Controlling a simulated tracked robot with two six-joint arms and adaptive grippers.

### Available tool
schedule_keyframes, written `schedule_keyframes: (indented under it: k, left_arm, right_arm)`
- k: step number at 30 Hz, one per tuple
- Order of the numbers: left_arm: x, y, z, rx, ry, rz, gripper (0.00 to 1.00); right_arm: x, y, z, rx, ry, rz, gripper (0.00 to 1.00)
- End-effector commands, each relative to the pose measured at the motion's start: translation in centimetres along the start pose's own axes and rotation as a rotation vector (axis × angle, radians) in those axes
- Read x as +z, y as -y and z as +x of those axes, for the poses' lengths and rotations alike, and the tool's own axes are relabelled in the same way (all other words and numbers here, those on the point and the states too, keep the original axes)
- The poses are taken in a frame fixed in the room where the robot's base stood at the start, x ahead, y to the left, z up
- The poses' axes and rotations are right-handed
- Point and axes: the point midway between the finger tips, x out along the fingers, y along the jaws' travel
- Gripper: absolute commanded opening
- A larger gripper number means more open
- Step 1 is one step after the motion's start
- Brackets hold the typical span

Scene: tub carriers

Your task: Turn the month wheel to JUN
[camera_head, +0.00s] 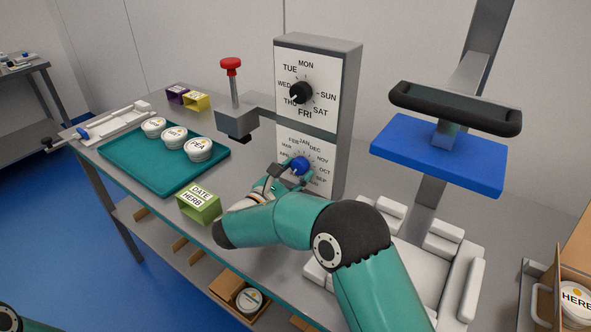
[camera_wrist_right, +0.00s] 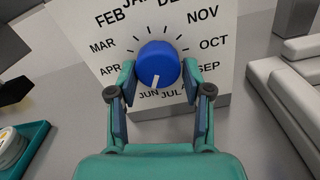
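The month wheel is a blue knob (camera_head: 300,164) low on the front of the grey dial post; it also shows in the right wrist view (camera_wrist_right: 158,62). Its white pointer points down and slightly left, at the JUN label (camera_wrist_right: 148,93), with JUL (camera_wrist_right: 172,92) just right of it. My right gripper (camera_wrist_right: 158,78) is open, its fingers on either side of the knob, with a narrow gap seeming to show beside it. In the head view my wrist and fingers partly hide the lower month labels. My left gripper is out of view.
The weekday dial (camera_head: 301,92) sits above on the same post. A red-topped press (camera_head: 231,68) stands to the left. A teal tray (camera_head: 120,164) with lidded tubs and a green DATE HERB block (camera_head: 199,204) are on the bench. White carriers (camera_head: 441,240) lie to the right.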

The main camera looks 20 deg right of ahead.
Motion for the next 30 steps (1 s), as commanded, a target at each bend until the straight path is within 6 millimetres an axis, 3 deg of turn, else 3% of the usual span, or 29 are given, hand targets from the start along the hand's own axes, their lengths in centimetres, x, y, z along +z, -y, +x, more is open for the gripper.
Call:
schedule_keyframes:
  k: [3,16,20,30]
  left_arm:
    - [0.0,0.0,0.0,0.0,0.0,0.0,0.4]
    - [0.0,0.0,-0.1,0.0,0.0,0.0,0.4]
    - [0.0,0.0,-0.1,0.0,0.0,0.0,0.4]
    - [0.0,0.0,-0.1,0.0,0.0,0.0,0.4]
  right_arm:
    - [0.1,0.0,0.1,-0.001,0.004,0.002,0.69]
    - [0.5,-0.2,-0.7,0.001,0.009,0.008,0.69]
    - [0.5,-0.2,-2.4,0.002,0.009,0.007,0.69]
    - [0.3,-0.1,-9.1,0.003,0.008,0.006,0.69]
